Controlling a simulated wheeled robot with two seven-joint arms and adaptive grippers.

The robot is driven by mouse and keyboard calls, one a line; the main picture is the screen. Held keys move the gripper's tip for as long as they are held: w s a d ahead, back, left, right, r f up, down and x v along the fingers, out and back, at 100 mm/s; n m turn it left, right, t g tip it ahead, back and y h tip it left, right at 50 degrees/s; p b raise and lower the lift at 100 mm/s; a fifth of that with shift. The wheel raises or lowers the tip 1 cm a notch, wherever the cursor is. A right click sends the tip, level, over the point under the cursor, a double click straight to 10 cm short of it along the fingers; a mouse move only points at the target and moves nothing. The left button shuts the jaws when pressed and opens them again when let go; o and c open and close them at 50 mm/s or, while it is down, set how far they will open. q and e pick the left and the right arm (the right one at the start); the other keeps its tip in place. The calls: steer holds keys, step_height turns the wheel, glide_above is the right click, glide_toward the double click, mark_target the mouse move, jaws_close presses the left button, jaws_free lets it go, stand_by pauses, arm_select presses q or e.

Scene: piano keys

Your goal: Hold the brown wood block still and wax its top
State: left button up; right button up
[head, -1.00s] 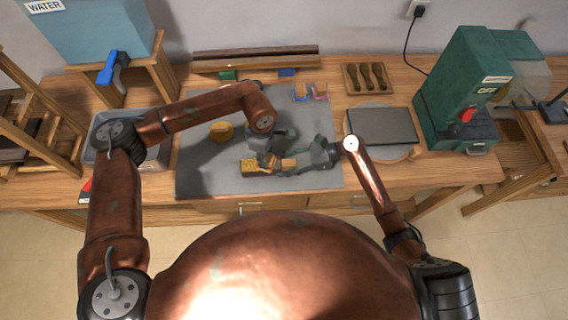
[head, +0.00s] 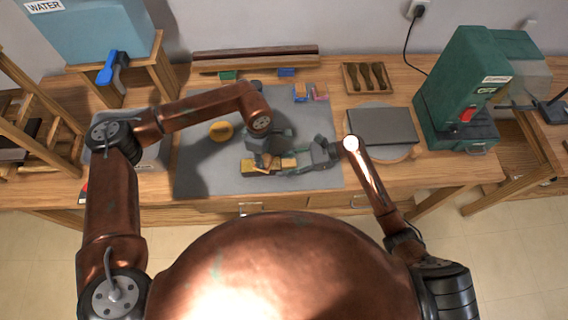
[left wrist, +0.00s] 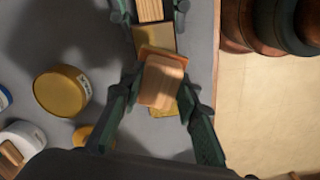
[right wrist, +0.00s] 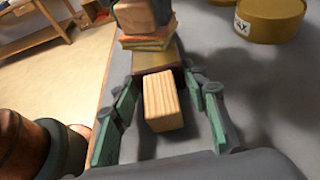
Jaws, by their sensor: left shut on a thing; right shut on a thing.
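My left gripper (left wrist: 160,84) is shut on a wooden-handled pad (left wrist: 163,80) with orange and yellow layers under it. The pad rests over a brown-gold block (left wrist: 156,40), which shows on both sides of it. The pad also shows in the right wrist view (right wrist: 146,40). My right gripper (right wrist: 160,95) is shut on a pale wood piece (right wrist: 163,102) at the near end of the brown-gold block (right wrist: 152,60); I cannot tell whether the two are joined. In the head view the left gripper (head: 266,158) and right gripper (head: 302,161) are close together over the mat.
The grey mat (head: 205,182) has free room around the grippers. A yellow round tin (head: 221,131) with a label stands behind and left. A dark plate (head: 383,126), a green machine (head: 462,95) and a tool tray (head: 367,78) are to the right. The table's front edge is near.

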arm_select(q)
steer(key=shift+a+r, duration=0.1)
steer(key=shift+a, duration=1.55)
arm_select(e)
steer(key=shift+f, duration=0.1)
arm_select(q)
steer(key=shift+s+a, duration=0.1)
steer(key=shift+a, duration=1.45)
steer(key=shift+f, duration=0.2)
steer(key=shift+d, duration=0.1)
steer(key=shift+d, duration=0.8)
steer(key=shift+d+r, duration=0.2)
steer(key=shift+d, duration=2.2)
steer(key=shift+d+f, duration=0.1)
steer(key=shift+d, duration=1.4)
